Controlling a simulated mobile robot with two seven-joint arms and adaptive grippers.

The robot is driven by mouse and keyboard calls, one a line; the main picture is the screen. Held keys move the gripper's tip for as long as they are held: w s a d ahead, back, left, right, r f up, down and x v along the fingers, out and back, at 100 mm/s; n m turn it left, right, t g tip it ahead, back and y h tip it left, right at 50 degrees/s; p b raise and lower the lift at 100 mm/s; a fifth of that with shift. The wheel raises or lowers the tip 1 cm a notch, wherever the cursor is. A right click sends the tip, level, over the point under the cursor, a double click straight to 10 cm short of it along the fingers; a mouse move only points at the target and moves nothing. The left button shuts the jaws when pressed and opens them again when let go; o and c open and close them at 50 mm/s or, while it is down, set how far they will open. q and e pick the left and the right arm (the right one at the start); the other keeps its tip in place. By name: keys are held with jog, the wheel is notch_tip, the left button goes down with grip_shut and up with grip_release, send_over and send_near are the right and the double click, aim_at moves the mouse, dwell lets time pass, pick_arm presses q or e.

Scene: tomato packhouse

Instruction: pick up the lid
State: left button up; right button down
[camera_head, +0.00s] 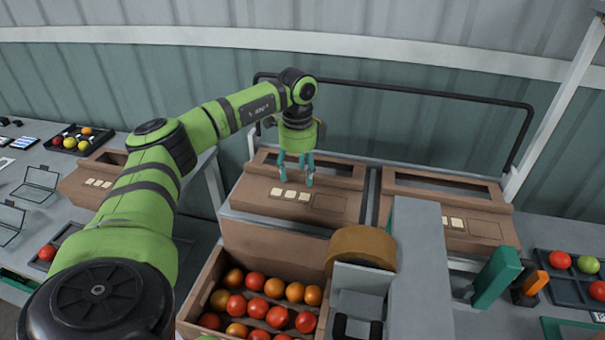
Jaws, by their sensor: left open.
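A brown cardboard lid (325,206) with a long window and three cream squares lies at the back centre. A similar brown lid (487,230) lies to its right, and another brown piece (78,190) of the same kind lies at the far left. I cannot tell from this view which one is meant. My left gripper (297,182) points down over the centre lid, with its teal fingers apart and nothing between them. The fingertips overlap the lid in the picture, and whether they touch it is unclear. My right gripper is not in view.
An open brown box (325,285) of red and orange tomatoes stands in front of the centre lid. A grey machine with a brown roll (362,243) stands beside it. A black rail (420,90) runs behind the lids. Dark trays (567,277) with tomatoes lie at the right.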

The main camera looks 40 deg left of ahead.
pick_arm(q)
grip_shut()
